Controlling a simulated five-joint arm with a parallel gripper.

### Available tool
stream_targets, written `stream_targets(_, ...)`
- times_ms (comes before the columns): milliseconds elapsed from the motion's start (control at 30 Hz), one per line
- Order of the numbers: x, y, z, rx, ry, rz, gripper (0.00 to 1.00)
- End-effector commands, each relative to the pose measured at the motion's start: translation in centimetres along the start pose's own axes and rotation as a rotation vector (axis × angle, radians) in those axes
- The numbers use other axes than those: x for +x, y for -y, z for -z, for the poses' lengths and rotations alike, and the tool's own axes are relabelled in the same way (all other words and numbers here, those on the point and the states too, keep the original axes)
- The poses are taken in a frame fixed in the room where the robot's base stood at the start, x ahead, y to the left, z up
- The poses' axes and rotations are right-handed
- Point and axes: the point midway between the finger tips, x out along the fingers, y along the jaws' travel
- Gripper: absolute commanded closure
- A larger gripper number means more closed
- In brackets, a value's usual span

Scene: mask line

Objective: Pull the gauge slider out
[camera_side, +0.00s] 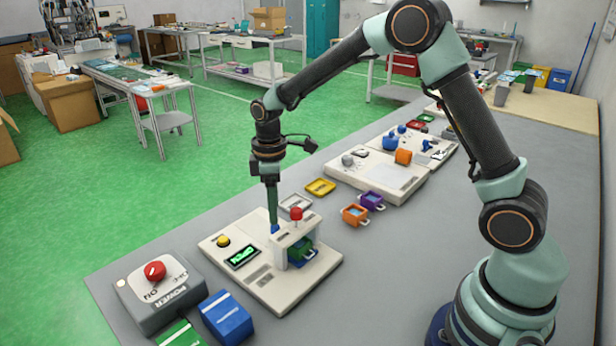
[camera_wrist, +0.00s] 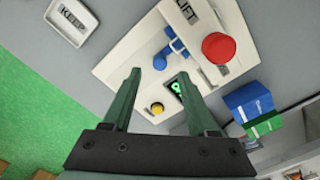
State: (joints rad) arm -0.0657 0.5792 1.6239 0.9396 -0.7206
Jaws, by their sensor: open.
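The station (camera_side: 290,285) is a cream board with a small cream frame (camera_side: 297,232) on it. A blue piece with a crossbar handle (camera_wrist: 170,48), which looks like the gauge slider, sticks out from the frame; it also shows in the side view (camera_side: 275,229). My gripper (camera_side: 272,220) points down just above or beside this blue piece. In the wrist view my gripper (camera_wrist: 158,74) has its two green fingers spread, with nothing between them. The blue handle lies just beyond the fingertips. I cannot tell whether they touch it.
A red knob (camera_side: 296,214) tops the frame, and a green-blue block (camera_side: 302,250) sits under it. A lit display (camera_side: 242,257) and yellow button (camera_side: 223,241) are on the board. A grey power box (camera_side: 160,290) stands left. Small trays (camera_side: 320,187) lie behind.

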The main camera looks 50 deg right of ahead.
Motion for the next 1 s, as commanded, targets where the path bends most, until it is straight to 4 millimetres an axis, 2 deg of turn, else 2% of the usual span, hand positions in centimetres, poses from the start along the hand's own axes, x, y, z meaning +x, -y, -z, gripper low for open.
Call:
stream_targets(100,2.2,0.1,-0.1,0.001,0.003,0.002,0.42)
stream_targets(300,4.4,0.0,0.0,0.001,0.001,0.001,0.42)
stream_targets(700,5.1,0.0,0.0,0.001,-0.001,-0.001,0.42)
stream_targets(733,5.1,0.0,0.0,0.001,-0.001,-0.001,0.49)
stream_targets(867,5.1,0.0,0.0,0.001,-0.001,-0.001,0.99)
stream_targets(1000,5.1,0.0,0.0,0.001,-0.001,-0.001,1.00)
